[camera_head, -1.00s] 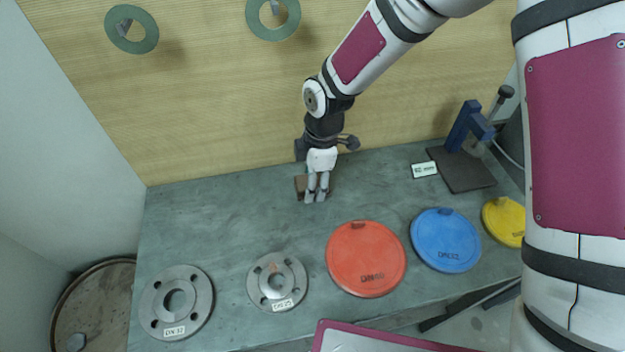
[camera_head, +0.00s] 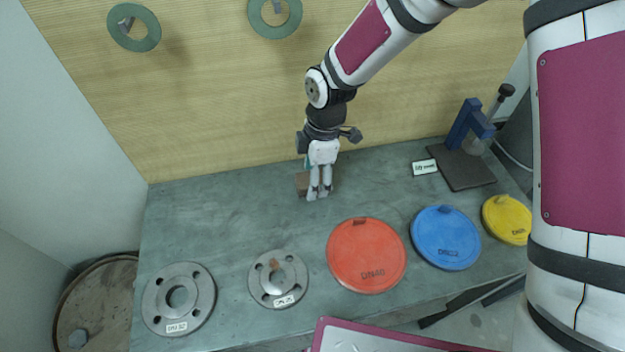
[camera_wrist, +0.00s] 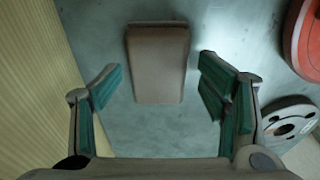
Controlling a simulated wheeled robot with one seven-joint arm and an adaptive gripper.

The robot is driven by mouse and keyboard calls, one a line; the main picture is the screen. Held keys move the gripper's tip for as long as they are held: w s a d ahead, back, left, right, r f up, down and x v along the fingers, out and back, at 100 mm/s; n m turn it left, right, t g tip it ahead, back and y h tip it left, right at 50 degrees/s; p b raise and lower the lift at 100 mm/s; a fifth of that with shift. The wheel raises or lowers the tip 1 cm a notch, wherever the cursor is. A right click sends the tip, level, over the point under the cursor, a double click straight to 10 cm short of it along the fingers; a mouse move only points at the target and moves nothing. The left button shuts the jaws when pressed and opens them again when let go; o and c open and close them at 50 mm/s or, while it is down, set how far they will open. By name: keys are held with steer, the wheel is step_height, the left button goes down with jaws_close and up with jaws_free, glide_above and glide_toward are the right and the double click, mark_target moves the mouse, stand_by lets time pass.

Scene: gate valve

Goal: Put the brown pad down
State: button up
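The brown pad (camera_wrist: 158,62), a flat rectangular block, lies on the grey-green table top in the wrist view. In the head view only part of the brown pad (camera_head: 302,182) shows, near the back of the table, with the rest hidden behind my fingers. My gripper (camera_wrist: 164,95) is open and empty, its teal-lined fingers spread wider than the pad. There is a gap on each side between finger and pad. In the head view my gripper (camera_head: 318,192) points down at the pad; its exact height above the table cannot be told.
A red disc (camera_head: 366,255), a blue disc (camera_head: 445,238) and a yellow disc (camera_head: 507,220) lie to the right. Two grey flanges (camera_head: 178,300) (camera_head: 278,279) lie front left. A blue clamp stand (camera_head: 467,125) is at back right. Green rings (camera_head: 134,27) hang on the wooden wall.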

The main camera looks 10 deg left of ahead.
step_height(320, 180, up, 11)
steer(key=d, duration=0.1)
steer(key=shift+w+b, duration=0.35)
steer(key=shift+d+f, duration=0.1)
steer(key=s+d+r+m+t+h, duration=0.1)
steer(key=s+d+r+m+t, duration=0.25)
steer(key=d+r+m, duration=1.1)
steer(key=s+d+r+m+t, duration=0.2)
steer(key=s+d+m, duration=0.6)
steer(key=s+d, duration=0.5)
steer(key=shift+s+d+r+m, duration=0.35)
steer(key=shift+d+r, duration=0.1)
steer(key=shift+r, duration=0.4)
steer(key=shift+o, duration=0.5)
steer(key=shift+w+a, duration=0.1)
steer(key=shift+w, duration=0.05)
